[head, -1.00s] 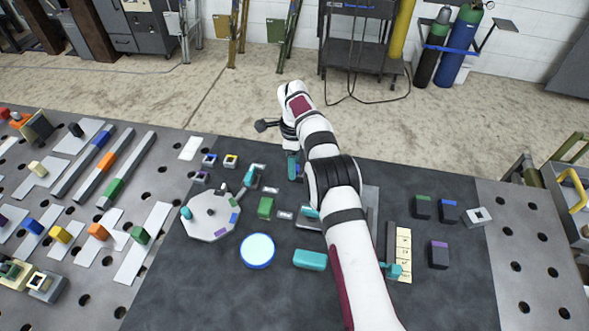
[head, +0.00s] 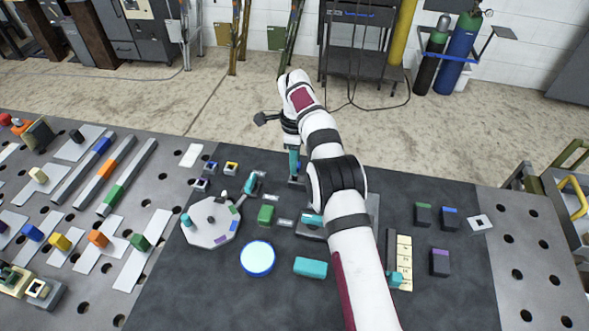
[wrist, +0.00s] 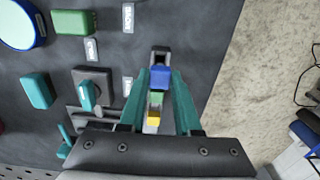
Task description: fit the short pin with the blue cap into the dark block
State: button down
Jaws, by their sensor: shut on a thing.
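In the wrist view a blue cap (wrist: 160,77) lies between the tips of the two teal fingers of my gripper (wrist: 158,80), which is shut on the capped pin. The pin's shaft is mostly hidden. A dark block (wrist: 160,52) with a lighter square on it shows just beyond the blue cap; I cannot tell whether pin and block touch. A green piece (wrist: 156,97) and a yellow piece (wrist: 153,116) line up between the fingers behind the cap. In the head view my gripper (head: 295,170) points down at the far part of the dark mat, partly behind my arm.
On the mat (head: 370,310) are a pale octagonal plate (head: 212,222), a round blue-rimmed disc (head: 257,259), a teal block (head: 310,267) and a green block (head: 266,215). Dark blocks with coloured tops (head: 448,219) stand at right. The mat's front is clear.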

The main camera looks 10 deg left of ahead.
jog(key=s+d+r, duration=0.2)
jog(key=d+r, duration=0.4)
jog(key=d, duration=0.5)
jog(key=shift+s+d+f, duration=1)
jog(key=shift+s+d, duration=0.3)
jog(key=shift+s, duration=0.45)
jog(key=shift+s+d+f, duration=1.05)
jog(key=shift+s+d, duration=0.25)
jog(key=shift+s, duration=0.45)
jog(key=shift+s+d+f, duration=1)
jog(key=shift+s+d, duration=0.3)
jog(key=shift+s, duration=0.45)
jog(key=shift+f, duration=1.85)
jog(key=shift+c, duration=0.2)
grip_release()
notch_tip(320, 180, up, 7)
